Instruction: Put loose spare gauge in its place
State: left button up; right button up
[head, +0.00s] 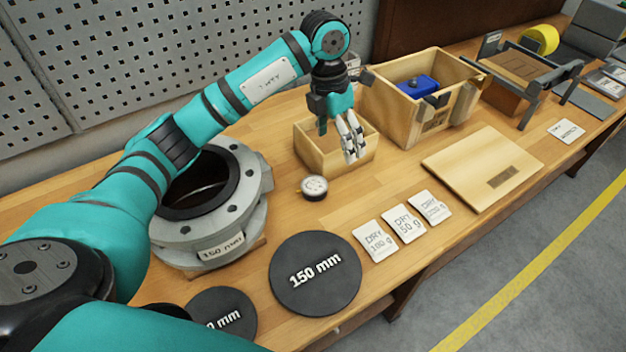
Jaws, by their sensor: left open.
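The gauge (314,187) is a small round dial with a white face and a dark rim. It lies face up on the wooden bench, in front of a small open wooden box (314,160). My left gripper (355,157) points down over the right part of that box, to the right of the gauge and apart from it. It is open and nothing shows between its fingers. The gripper and wrist hide part of the box, and its floor shows only partly. My right gripper is not in view.
A larger wooden crate (388,106) with a blue object (418,87) stands behind right. A flanged pipe (240,223) stands left. Black discs (314,274), white DRY packets (409,224) and a wooden lid (465,172) lie along the front. Bare bench surrounds the gauge.

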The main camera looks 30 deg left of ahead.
pick_arm(q)
jog(key=a+n+y, duration=0.2)
jog(key=a, duration=0.1)
jog(key=p, duration=0.2)
send_over(316, 184)
jog(key=f, duration=0.6)
jog(key=d+f, duration=0.1)
jog(key=f, duration=0.2)
jog(key=shift+w+f, duration=0.3)
jog(key=shift+f, duration=0.6)
jog(key=f+p, duration=0.2)
jog(key=a+f, duration=0.1)
jog(key=f, duration=0.1)
jog(key=shift+s+p, duration=0.3)
jog(key=shift+p, duration=0.1)
jog(key=shift+f, duration=0.65)
jog(key=c, duration=1.3)
jog(key=shift+c, duration=1.1)
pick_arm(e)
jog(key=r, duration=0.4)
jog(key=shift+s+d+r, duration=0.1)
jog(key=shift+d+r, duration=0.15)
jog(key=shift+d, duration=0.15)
